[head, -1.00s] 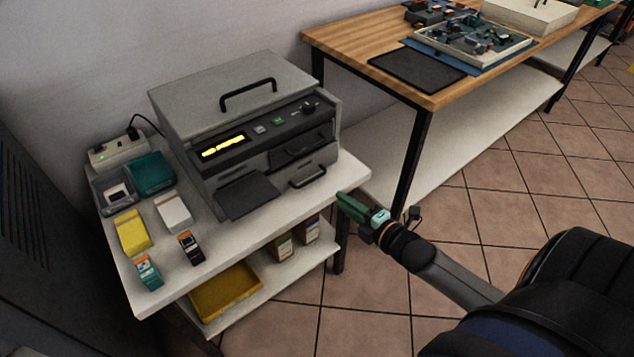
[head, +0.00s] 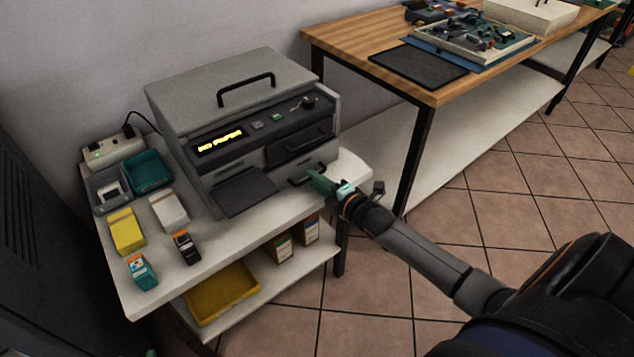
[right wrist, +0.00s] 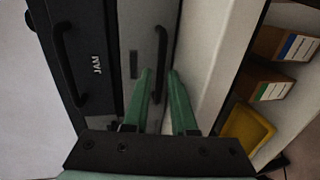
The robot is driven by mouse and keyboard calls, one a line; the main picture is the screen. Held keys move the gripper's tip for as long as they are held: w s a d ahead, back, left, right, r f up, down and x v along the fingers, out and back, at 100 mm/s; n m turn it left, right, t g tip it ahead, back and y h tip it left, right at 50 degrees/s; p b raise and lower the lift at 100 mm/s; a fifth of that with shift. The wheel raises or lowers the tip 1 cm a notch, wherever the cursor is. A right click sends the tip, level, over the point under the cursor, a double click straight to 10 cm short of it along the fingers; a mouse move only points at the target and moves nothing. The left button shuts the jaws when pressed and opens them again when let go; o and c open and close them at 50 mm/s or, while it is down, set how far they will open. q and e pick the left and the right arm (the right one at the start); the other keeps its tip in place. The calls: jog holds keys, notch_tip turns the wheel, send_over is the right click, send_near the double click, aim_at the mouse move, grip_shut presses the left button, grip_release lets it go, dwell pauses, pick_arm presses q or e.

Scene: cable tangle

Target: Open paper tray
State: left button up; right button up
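The grey printer (head: 235,90) stands on a white table, its display lit in yellow. Its paper tray appears to be the low light-grey front drawer (head: 295,176) with a dark bar handle (head: 308,173); it looks shut. My right gripper (head: 318,183) is at this handle, its green fingers partly covering it. In the right wrist view the two fingers (right wrist: 164,85) are apart, with the handle (right wrist: 160,62) showing in the gap between them; contact cannot be told. A small green tip at the head view's bottom edge may be my left gripper (head: 150,353).
Above the tray is a dark drawer (right wrist: 75,45) marked JAM with its own handle. A dark flap (head: 243,191) juts out at the printer's front left. Boxes and small bins (head: 150,172) fill the table's left. A wooden workbench (head: 345,45) stands behind right.

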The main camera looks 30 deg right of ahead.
grip_shut()
dwell(1.5)
